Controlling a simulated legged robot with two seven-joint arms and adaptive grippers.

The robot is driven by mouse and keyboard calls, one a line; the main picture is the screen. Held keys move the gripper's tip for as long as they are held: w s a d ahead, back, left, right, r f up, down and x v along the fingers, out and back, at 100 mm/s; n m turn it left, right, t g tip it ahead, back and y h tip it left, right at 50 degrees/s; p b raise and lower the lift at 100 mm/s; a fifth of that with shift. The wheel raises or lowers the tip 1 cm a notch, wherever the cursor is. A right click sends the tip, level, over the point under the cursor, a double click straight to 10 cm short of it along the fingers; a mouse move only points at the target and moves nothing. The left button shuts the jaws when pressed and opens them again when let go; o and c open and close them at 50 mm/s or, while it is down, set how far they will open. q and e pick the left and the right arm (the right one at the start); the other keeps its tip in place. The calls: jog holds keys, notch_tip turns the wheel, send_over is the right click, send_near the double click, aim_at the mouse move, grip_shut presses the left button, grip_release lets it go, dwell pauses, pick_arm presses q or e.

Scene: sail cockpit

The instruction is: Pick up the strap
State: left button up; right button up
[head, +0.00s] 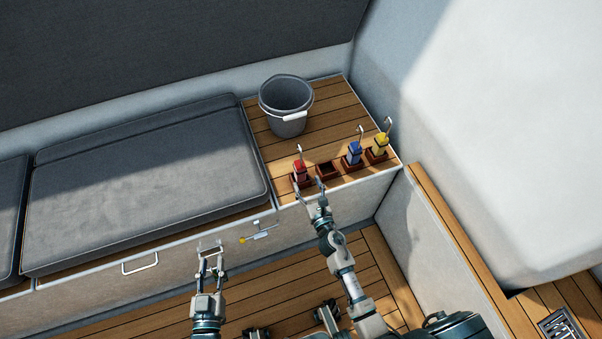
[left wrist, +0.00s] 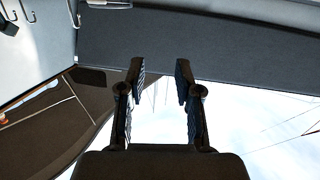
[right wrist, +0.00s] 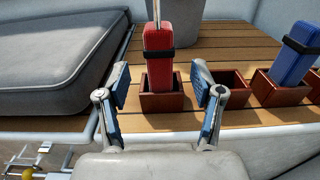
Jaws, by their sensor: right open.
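A red strap bundle (head: 300,170) with a black band and a metal hook stands upright in a wooden holder at the bench's right end. A blue bundle (head: 354,153) and a yellow bundle (head: 379,144) stand in like holders to its right. My right gripper (head: 309,188) is open just in front of the red bundle. In the right wrist view the red bundle (right wrist: 172,55) rises between the open fingers (right wrist: 160,85), beyond their tips, apparently untouched. My left gripper (head: 210,250) is open and empty before the bench front; its spread fingers also show in the left wrist view (left wrist: 161,80).
An empty wooden holder (head: 327,170) sits between the red and blue bundles. A grey bucket (head: 286,95) stands behind them. A grey cushion (head: 145,185) covers the bench to the left. A latch (head: 260,234) and a handle (head: 140,262) protrude from the bench front.

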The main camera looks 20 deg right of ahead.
aim_at(302, 174)
jog(key=shift+w+a, duration=0.2)
jog(key=shift+w, duration=0.55)
jog(key=shift+w+a, duration=0.35)
jog(key=shift+w, duration=0.2)
jog(key=w, duration=0.3)
jog(key=w+b, duration=0.1)
jog(key=shift+w+d+f, duration=0.3)
jog(key=shift+d, duration=0.1)
jog(key=shift+w+d, duration=0.1)
jog(key=shift+d, duration=0.1)
jog(key=shift+a+r, duration=0.1)
jog(key=shift+a, duration=0.3)
grip_shut()
pick_arm(q)
jog(key=shift+w+a+r+t, duration=0.15)
jog(key=shift+a+r+t, duration=0.05)
jog(key=shift+r+t, duration=0.25)
jog(key=shift+w+a+r+t, duration=0.1)
jog(key=shift+a+r+t, duration=0.05)
jog(key=shift+r+t, duration=0.25)
pick_arm(e)
jog(key=shift+d, duration=0.1)
